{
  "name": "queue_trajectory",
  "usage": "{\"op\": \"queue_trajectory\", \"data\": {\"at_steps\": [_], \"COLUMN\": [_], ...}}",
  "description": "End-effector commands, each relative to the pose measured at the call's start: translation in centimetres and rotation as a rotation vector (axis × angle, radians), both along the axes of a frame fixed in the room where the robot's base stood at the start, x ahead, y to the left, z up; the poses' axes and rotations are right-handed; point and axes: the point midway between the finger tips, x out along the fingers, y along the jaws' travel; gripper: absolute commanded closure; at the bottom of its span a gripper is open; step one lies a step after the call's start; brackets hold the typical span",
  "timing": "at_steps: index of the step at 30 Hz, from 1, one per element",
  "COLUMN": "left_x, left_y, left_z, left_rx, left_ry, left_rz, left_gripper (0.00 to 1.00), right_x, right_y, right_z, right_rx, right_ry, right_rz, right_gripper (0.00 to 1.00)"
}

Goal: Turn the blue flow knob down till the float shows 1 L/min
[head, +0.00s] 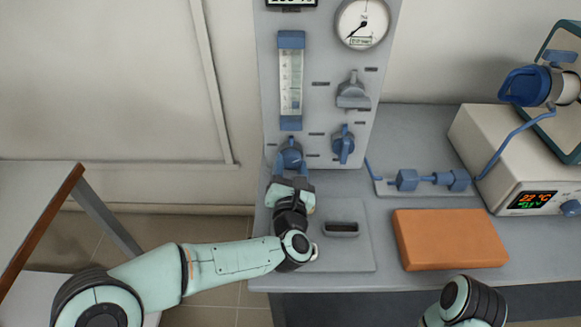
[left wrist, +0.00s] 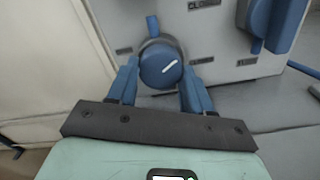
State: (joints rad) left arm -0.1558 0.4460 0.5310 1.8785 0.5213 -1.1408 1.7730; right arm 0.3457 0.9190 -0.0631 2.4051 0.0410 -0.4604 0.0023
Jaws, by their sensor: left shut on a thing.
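The blue flow knob (head: 291,154) sits low on the grey panel, below the flow meter tube (head: 291,80) with its blue end caps. The float is too small to read for certain in the tube. Part of my right arm shows at the lower right; its gripper is out of view.
A second blue knob (head: 344,145) sits right of the flow knob, under a grey valve handle (head: 353,92). A round gauge (head: 362,22) is above. An orange block (head: 449,239) lies on the grey bench. A heater unit (head: 510,160) stands at right.

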Motion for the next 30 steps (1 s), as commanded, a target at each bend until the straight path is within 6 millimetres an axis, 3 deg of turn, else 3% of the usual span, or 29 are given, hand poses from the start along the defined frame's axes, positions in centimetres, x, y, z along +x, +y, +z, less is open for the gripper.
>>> {"op": "queue_trajectory", "data": {"at_steps": [1,3,12,16,30], "left_x": [0.0,0.0,-0.1,-1.0,-10.7], "left_y": [0.0,0.0,0.0,0.0,-0.1], "left_z": [0.0,0.0,0.0,0.1,0.1], "left_rx": [-0.001,-0.001,-0.001,0.000,0.000], "left_ry": [0.000,0.000,0.000,-0.001,-0.001], "left_rz": [0.000,0.000,0.000,-0.001,-0.004], "left_gripper": [0.47,0.24,0.24,0.24,0.24], "right_x": [0.0,0.0,0.0,0.2,2.7], "right_y": [0.0,0.0,0.0,0.0,0.3], "right_z": [0.0,0.0,0.0,0.2,1.8], "right_rx": [0.000,0.000,0.000,-0.001,-0.006], "right_ry": [0.000,0.000,-0.001,-0.009,-0.088], "right_rz": [0.000,0.000,0.001,0.001,0.008], "right_gripper": [0.57,0.57,0.57,0.57,0.57]}}
